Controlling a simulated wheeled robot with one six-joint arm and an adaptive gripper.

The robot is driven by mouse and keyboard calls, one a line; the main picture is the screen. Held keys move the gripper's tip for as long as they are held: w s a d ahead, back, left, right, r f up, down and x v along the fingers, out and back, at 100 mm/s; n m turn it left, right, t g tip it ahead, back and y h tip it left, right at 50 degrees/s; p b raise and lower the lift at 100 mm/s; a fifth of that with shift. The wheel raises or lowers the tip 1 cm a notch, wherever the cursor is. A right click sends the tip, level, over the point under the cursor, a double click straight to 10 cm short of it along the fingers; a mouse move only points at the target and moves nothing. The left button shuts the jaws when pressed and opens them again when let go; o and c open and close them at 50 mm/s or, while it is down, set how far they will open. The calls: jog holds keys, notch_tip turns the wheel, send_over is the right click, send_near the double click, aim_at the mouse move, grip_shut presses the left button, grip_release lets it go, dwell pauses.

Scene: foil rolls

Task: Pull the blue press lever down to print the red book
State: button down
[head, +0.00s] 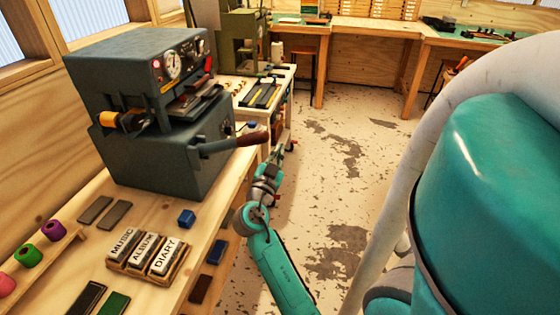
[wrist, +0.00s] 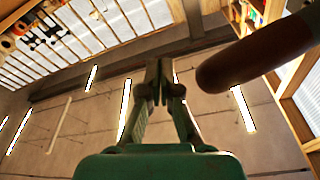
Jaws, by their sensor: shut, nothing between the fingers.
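The blue-grey press (head: 165,110) stands on the wooden bench at the left in the head view. Its lever (head: 235,142) sticks out to the right, roughly level, with a brown grip at the end. The grip (wrist: 235,70) also shows large in the wrist view, right of my fingers. My gripper (head: 279,156) is just beyond and slightly below the grip's end in the head view. Its fingers (wrist: 158,82) are shut and empty, pointing upward, apart from the grip in the wrist view. I cannot make out a red book in the press.
Another bench (head: 262,97) stands behind. The worn floor (head: 345,180) at right is open.

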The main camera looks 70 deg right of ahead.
jog(key=a+f, duration=0.1)
jog(key=a, duration=0.8)
jog(key=shift+a+f, duration=0.2)
jog(key=shift+f, duration=0.15)
dwell(0.9)
jog(key=a+f+n+t+y, duration=1.2)
jog(key=a+f+n, duration=0.3)
jog(key=a+f, duration=0.4)
jog(key=s+a+r+n+t+y, duration=0.1)
jog(key=s+a+r+n+y, duration=0.2)
jog(key=s+a, duration=0.5)
jog(key=s+a+r+n+t+y, duration=0.1)
jog(key=s+a+r+n+y, duration=0.2)
jog(key=s+a, duration=0.5)
jog(key=shift+s+a+r+n+y, duration=0.4)
jog(key=shift+s+y, duration=0.4)
jog(key=shift+y, duration=0.3)
